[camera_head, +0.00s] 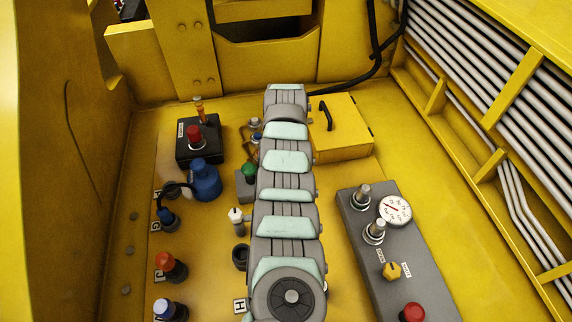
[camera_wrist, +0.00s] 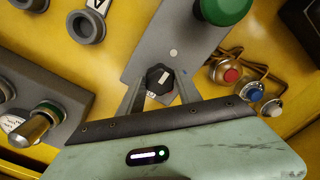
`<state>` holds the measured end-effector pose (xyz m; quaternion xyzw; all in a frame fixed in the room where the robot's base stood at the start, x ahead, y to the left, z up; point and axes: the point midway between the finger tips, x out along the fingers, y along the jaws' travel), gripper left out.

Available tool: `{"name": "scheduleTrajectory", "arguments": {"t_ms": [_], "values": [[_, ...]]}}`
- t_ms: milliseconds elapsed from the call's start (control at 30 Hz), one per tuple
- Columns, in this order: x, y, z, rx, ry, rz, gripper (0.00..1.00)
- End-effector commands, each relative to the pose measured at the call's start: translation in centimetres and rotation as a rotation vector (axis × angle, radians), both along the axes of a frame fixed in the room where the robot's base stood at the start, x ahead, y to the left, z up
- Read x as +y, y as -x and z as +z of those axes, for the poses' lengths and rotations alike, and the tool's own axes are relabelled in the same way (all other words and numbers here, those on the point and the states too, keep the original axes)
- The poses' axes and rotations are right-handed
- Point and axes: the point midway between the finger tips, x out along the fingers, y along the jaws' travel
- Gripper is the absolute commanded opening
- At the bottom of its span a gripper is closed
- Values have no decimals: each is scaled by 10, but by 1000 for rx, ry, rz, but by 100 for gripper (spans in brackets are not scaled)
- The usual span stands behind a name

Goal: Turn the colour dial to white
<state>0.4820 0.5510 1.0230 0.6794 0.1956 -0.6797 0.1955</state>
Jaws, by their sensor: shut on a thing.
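In the wrist view a black, roughly hexagonal dial (camera_wrist: 158,77) with a pale mark on its face sits on a grey panel (camera_wrist: 146,45). My gripper (camera_wrist: 160,92) is shut on this dial, with one finger on each side of it. A white dot (camera_wrist: 173,52) is on the panel just above and to the right of the dial. In the head view my arm hides the dial and my gripper; only the panel's edge (camera_head: 243,187) shows.
A green button (camera_wrist: 226,8) stands close above the dial. Red (camera_wrist: 230,75), blue (camera_wrist: 254,92) and white (camera_wrist: 271,109) ended fittings are to the right. In the head view a grey panel with a gauge (camera_head: 395,210) and yellow knob (camera_head: 391,271) lies right of my arm.

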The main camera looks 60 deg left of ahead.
Motion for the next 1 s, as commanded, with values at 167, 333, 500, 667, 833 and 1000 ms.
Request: {"name": "scheduleTrajectory", "arguments": {"t_ms": [167,333,500,667,833,1000], "values": [[0,0,-1,0,1,0,0],[0,0,-1,-1,1,0,50],[0,0,-1,0,0,-1,63],[0,0,0,0,0,-1,63],[1,-1,6,-1,-2,-1,63],[1,-2,34,-3,-4,-2,63]]}}
